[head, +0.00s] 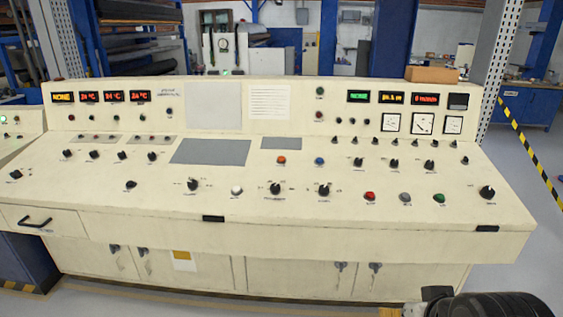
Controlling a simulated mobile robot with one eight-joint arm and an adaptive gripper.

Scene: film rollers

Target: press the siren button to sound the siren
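A long cream control console (120,205) fills the view. Its sloping top carries an orange button (281,160), a blue button (319,161) and a white button (236,190). A red button (370,196), a grey button (405,197) and a green button (439,198) sit in a row at the front right. The labels are too small to read, so I cannot tell which is the siren button. My gripper (437,294) shows only in part at the bottom right, black, in front of the console and apart from the buttons. Its fingertips are not clear.
Several black knobs (324,190) stand among the buttons. The console's upright back panel bears lit displays and dials (423,123), with a cardboard box (432,75) on top. A perforated post (496,65) stands behind at the right. Floor is free right of the console.

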